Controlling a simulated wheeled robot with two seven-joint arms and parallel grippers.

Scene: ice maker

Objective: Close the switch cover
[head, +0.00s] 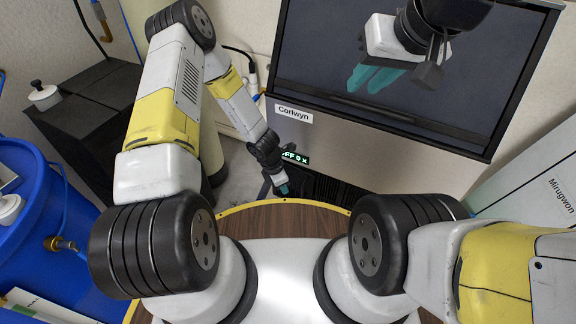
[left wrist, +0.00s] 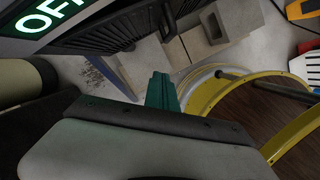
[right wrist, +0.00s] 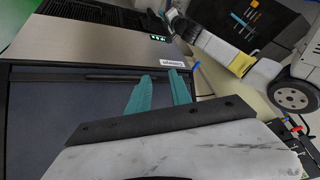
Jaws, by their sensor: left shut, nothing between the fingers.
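The ice maker (head: 345,150) has a silver front panel, a dark door above it and a green-lit display (head: 295,157) low on the panel. The display also shows, reading OFF, at the upper left of the left wrist view (left wrist: 50,17). I cannot make out the switch cover; my left gripper hides part of the area around the display. My left gripper (head: 283,188) is shut and empty, pointing down just below and left of the display. My right gripper (head: 374,78) is open and empty in front of the dark door, its teal fingers apart in the right wrist view (right wrist: 160,90).
A blue barrel (head: 45,225) stands at the left, with a black box (head: 90,110) behind it. A white cabinet (head: 530,190) is at the right. Grey blocks (left wrist: 215,30) lie on the floor near my left gripper. A yellow-rimmed round wooden surface (head: 280,218) is in front.

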